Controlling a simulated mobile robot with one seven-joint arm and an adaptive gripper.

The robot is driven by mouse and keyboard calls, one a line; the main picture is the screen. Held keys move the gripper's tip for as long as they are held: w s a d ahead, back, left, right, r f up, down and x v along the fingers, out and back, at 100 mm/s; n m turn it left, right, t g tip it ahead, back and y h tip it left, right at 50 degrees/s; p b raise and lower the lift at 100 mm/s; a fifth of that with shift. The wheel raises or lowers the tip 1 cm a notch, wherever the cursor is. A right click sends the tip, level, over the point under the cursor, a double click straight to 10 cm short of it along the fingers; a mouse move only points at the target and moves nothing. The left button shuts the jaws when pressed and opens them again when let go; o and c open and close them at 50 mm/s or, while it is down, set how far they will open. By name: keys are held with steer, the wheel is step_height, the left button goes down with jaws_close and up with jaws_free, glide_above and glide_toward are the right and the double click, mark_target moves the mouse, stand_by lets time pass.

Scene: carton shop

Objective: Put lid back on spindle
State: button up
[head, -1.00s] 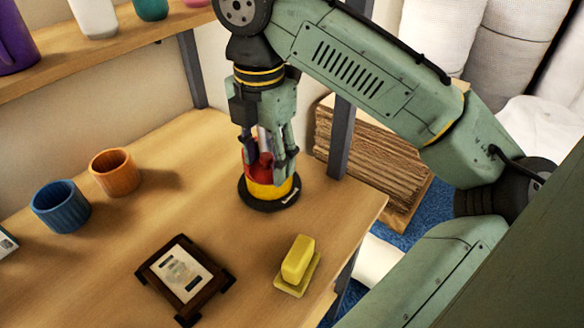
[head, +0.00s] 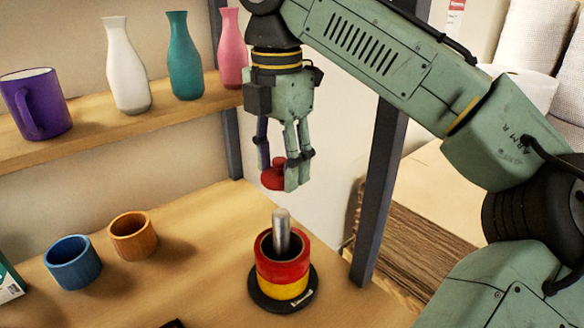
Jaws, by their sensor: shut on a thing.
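My gripper (head: 279,176) is shut on a small red lid (head: 273,177) with a knob, held in the air above and slightly left of the spindle. The spindle (head: 281,228) is a grey metal post standing upright on a round black base (head: 262,299). A red ring (head: 290,268) and a yellow ring (head: 284,289) are stacked around the post, and the post top sticks out above them. There is a clear gap between the lid and the post top. The gripper fingers partly hide the lid.
A blue cup (head: 73,265) and an orange cup (head: 133,238) stand on the table to the left. A shelf (head: 180,117) behind holds a purple mug (head: 36,105) and white, teal and pink bottles. A dark shelf post (head: 378,195) rises right of the spindle.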

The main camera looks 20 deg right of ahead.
mark_target(281, 213)
steer(key=shift+f+b, duration=0.3)
steer(key=shift+f, duration=2.8)
steer(key=shift+f+p, duration=0.1)
steer(key=shift+p, duration=0.2)
steer(key=o, duration=1)
steer(key=shift+o, duration=0.4)
steer(key=o, duration=0.4)
steer(key=shift+r, duration=3.5)
